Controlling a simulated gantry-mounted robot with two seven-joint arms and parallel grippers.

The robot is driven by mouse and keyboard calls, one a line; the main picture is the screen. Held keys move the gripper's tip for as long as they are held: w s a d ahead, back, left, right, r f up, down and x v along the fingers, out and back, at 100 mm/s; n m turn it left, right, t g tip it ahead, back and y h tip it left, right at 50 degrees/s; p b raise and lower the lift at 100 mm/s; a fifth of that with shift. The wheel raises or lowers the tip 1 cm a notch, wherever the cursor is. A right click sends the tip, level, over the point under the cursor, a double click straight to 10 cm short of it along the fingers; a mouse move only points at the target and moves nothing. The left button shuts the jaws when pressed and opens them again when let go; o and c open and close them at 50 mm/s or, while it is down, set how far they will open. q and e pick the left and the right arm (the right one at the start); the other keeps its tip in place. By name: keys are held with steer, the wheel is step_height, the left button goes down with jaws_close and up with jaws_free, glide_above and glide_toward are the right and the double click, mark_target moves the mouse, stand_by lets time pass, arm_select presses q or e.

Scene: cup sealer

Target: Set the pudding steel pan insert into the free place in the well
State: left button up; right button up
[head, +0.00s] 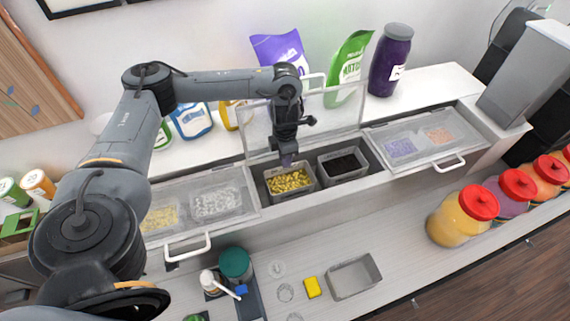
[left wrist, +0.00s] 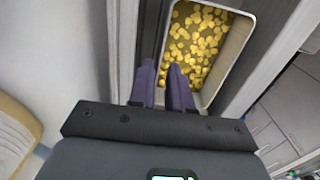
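The steel pan insert with yellow pieces (head: 295,196), which I take as the pudding pan, is in the open well beside a pan of dark pieces (head: 344,178). I cannot tell whether it is fully seated. My left gripper (head: 287,161) points down at its far wall. In the left wrist view, the purple fingertips (left wrist: 162,85) stand close together, one on each side of the pan's rim (left wrist: 240,42), and seem shut on it. The tips partly hide the wall between them. My right gripper is not in view.
A raised clear lid (head: 335,110) stands behind the well. Closed clear lids cover pans at left (head: 215,203) and right (head: 420,143). An empty steel pan (head: 354,279), a yellow block (head: 312,288) and a green-topped jar (head: 235,264) stand on the front counter.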

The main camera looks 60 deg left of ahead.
arm_select(q)
step_height(320, 180, up, 5)
steer(key=p, duration=0.2)
steer(key=shift+p, duration=0.3)
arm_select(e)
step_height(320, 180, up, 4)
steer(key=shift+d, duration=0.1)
